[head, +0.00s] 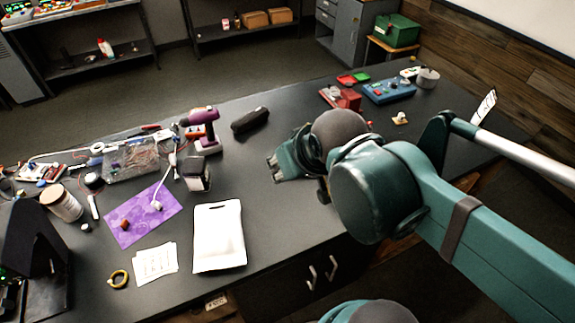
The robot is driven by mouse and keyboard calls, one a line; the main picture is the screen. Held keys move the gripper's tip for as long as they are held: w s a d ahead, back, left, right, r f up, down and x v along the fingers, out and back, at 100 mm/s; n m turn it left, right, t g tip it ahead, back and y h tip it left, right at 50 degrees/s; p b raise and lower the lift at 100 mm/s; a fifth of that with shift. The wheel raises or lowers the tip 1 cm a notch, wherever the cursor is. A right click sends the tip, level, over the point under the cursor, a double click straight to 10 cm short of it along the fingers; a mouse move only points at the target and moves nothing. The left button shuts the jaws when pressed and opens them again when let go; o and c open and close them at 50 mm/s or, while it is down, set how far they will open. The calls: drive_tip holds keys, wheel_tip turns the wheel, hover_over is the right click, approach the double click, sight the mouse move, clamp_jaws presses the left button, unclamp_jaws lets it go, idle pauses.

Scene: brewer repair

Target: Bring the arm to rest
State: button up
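My arm comes in from the right over the dark workbench (290,233). My gripper (274,170) is above the bench near its middle and points left in the head view. Its fingertips are small here, and I cannot tell whether they are apart or together. I see nothing clearly held in it. The area behind the wrist and arm links is hidden.
A blue box (388,91) and red device (347,98) sit at the back right. Bare bench lies between.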

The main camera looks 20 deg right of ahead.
drive_tip(key=shift+f, duration=0.15)
wheel_tip(320, 180, down, 9)
drive_tip(key=b, duration=0.9)
idle(0.9)
